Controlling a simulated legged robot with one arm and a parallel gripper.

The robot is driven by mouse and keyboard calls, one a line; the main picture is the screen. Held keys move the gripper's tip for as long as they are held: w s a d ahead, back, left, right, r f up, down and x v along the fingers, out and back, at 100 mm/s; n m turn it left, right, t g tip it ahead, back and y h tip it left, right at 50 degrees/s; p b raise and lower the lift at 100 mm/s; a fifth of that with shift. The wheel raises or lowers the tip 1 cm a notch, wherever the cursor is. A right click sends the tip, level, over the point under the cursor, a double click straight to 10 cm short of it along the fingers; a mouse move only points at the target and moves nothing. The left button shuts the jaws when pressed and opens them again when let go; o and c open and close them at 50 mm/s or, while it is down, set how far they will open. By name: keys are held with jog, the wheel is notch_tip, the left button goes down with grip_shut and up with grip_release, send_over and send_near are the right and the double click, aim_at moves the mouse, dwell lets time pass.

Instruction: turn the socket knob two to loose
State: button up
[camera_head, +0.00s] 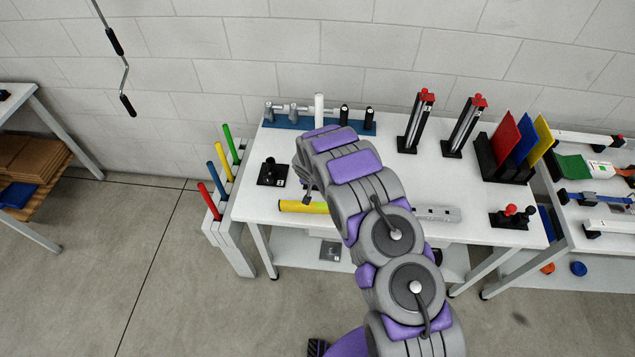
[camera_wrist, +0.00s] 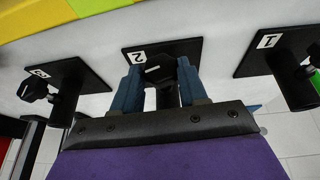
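Socket knob two (camera_wrist: 160,68) is a black knob on a stem, on a black plate marked "2" (camera_wrist: 139,57), in the middle of the wrist view. My gripper (camera_wrist: 160,75) has one blue finger on each side of this knob. The fingertips look very close to it, but I cannot tell whether they press on it. A pale line shows on the knob's face. In the head view my arm hides knob two, and my gripper (camera_head: 306,190) shows only partly over the table.
Knob plate "1" (camera_wrist: 268,44) is on the right in the wrist view, and another knob plate (camera_wrist: 66,84) is on the left. A yellow tube (camera_head: 300,206) lies near the table's front edge. Upright posts (camera_head: 415,125) and coloured panels (camera_head: 522,138) stand to the right.

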jog(key=shift+a, duration=0.2)
jog(key=shift+c, duration=2.8)
jog(key=shift+d+f, duration=0.1)
